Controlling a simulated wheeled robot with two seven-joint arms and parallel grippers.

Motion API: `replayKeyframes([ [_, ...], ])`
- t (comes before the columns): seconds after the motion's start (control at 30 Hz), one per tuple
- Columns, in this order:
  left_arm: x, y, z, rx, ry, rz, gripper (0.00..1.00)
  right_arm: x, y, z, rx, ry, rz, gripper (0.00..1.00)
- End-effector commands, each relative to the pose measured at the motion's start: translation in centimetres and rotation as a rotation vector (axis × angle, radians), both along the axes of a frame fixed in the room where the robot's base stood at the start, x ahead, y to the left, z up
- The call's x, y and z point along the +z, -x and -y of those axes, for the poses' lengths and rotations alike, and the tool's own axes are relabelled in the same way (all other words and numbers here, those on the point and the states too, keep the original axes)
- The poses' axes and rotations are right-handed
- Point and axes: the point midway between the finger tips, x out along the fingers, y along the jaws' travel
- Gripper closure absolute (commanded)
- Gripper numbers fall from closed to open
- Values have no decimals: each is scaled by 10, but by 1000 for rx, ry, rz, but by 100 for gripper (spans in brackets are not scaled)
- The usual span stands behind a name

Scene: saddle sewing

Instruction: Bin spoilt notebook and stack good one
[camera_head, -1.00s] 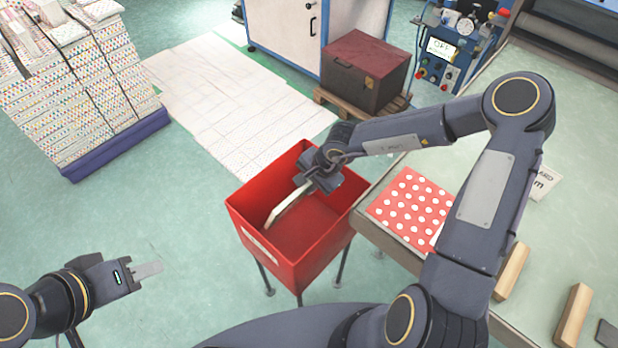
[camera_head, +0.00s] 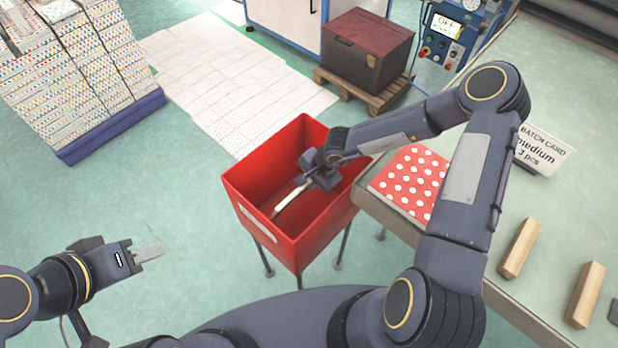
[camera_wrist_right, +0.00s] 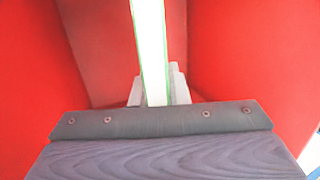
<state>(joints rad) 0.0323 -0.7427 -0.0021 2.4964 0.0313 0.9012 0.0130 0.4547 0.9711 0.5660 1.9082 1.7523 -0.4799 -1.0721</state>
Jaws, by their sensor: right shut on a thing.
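My right gripper (camera_head: 312,182) is over the red bin (camera_head: 296,248), at its opening, shut on a thin notebook (camera_head: 290,198). The notebook shows edge-on, with white pages and, in the right wrist view (camera_wrist_right: 150,45), thin green edges. It hangs down between the bin's walls; its cover face is hidden. A red notebook with white dots (camera_head: 412,180) lies flat on the table beside the bin, partly behind my right arm. My left gripper (camera_head: 150,252) is out over the floor at lower left, seen side-on, holding nothing visible.
The table (camera_head: 550,225) carries wooden blocks (camera_head: 519,248) and a batch card reading "medium 3 pcs" (camera_head: 541,153). A dark red chest (camera_head: 368,48) on a pallet stands behind the bin. Patterned stacks (camera_head: 85,80) stand at upper left.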

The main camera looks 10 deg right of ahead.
Motion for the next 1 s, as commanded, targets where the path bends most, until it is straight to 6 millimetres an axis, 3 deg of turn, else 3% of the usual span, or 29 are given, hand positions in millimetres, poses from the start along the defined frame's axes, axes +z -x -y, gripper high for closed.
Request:
replayKeyframes([
  [0.37, -1, 0, 0, 0, 0, 0, 64, -3, -1, 0, 0, -1, 2, 100],
  [0.4, -1, 0, 0, 0, 0, 0, 64, -3, -1, 0, 0, -1, 2, 83],
  [0.6, -1, 0, 0, 0, 0, 0, 64, -3, -1, 0, 0, -1, 2, 60],
  [1.0, -2, 0, 0, 0, 0, 0, 64, -4, 0, 0, -1, 0, -1, 60],
])
